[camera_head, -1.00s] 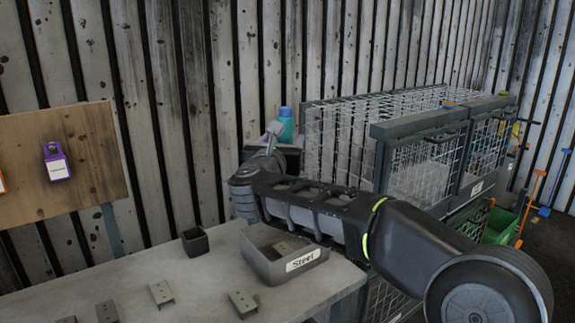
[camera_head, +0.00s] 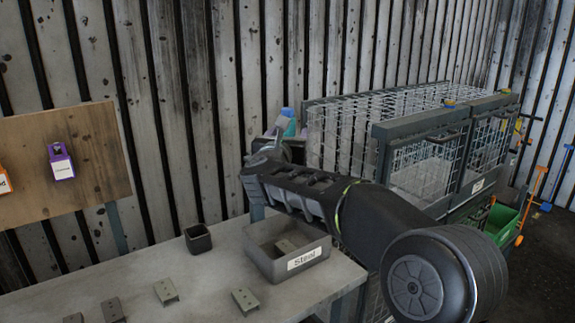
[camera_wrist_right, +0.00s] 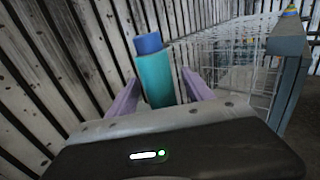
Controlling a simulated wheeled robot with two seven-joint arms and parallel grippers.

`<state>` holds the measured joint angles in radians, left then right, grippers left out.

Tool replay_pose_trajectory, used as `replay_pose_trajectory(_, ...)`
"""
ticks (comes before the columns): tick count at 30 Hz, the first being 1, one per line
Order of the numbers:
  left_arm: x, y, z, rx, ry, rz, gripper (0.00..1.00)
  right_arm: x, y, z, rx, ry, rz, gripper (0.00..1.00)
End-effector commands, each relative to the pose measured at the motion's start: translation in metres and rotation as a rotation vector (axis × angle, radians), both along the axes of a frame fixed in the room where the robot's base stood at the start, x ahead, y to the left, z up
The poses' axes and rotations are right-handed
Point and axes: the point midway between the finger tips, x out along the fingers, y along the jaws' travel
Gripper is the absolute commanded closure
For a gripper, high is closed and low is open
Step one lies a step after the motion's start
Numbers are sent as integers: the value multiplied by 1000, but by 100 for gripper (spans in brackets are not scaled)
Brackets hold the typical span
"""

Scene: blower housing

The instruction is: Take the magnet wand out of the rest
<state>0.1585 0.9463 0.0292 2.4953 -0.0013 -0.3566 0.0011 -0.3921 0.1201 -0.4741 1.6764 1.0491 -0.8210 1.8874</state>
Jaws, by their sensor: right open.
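The magnet wand, which I take to be the teal cylinder with a blue end (camera_wrist_right: 155,72), stands between the two lavender fingers of my right gripper (camera_wrist_right: 158,88) in the right wrist view. The fingers are apart, one on each side of it; I cannot tell whether they touch it. In the head view the wand (camera_head: 290,128) shows only in part behind my right gripper (camera_head: 280,126). A dark box-like piece (camera_head: 297,150), perhaps the rest, is mostly hidden behind my arm. My left gripper is out of view.
A grey tray labelled Steel (camera_head: 265,262) holds a small bracket on the workbench (camera_head: 205,285). A small black cup (camera_head: 198,239) and several loose brackets lie left of it. A wire mesh cage (camera_head: 345,140) stands close on the right.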

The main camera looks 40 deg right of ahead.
Motion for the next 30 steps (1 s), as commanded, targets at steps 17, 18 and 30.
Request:
replay_pose_trajectory(17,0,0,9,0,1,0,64,16,-17,0,-1,-1,0,40)
replay_pose_trajectory(18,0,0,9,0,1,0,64,16,-17,0,-1,-1,0,40)
replay_pose_trajectory(30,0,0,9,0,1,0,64,16,-17,1,-1,-1,0,58)
